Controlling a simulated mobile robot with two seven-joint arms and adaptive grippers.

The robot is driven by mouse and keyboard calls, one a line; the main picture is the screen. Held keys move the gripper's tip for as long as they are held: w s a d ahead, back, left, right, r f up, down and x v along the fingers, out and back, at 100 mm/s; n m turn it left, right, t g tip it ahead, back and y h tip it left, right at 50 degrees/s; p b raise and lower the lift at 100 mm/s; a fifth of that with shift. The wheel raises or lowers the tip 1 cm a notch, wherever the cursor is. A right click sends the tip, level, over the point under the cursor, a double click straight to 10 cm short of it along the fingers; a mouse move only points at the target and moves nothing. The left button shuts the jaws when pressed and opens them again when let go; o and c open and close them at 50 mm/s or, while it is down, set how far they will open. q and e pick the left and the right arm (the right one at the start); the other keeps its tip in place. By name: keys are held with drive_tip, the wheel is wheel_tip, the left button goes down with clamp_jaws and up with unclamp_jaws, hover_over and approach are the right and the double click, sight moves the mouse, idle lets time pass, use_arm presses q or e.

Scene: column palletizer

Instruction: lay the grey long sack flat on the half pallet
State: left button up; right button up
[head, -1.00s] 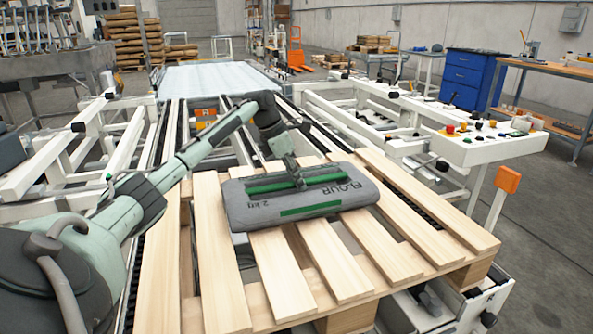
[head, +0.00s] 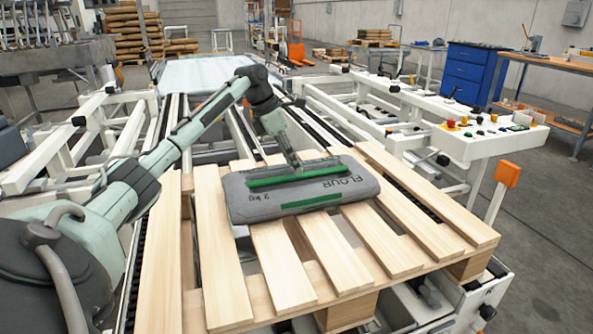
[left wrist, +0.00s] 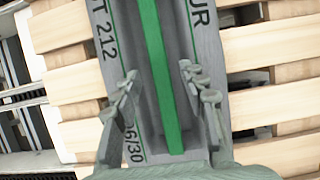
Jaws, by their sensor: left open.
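The grey long sack (head: 302,191), marked FLOUR with green stripes, lies broad side down across the slats of the wooden half pallet (head: 222,262). Its long side runs roughly left to right in the head view. My left gripper (head: 297,166) is at the sack's far side, pointing down. In the left wrist view the sack (left wrist: 178,60) runs between the two spread fingers of the gripper (left wrist: 160,97). The fingers are open. Whether they touch the sack cannot be told. My right gripper is not in view.
The pallet sits on a conveyor with white rails. A control console (head: 490,138) with buttons and an orange box (head: 508,173) stand to the right. Bare slats lie in front of the sack and to both sides. A blue cabinet (head: 470,75) stands farther back.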

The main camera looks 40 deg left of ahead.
use_arm(q)
drive_tip(key=v, duration=0.7)
drive_tip(key=shift+r, duration=0.35)
drive_tip(key=shift+s, duration=0.1)
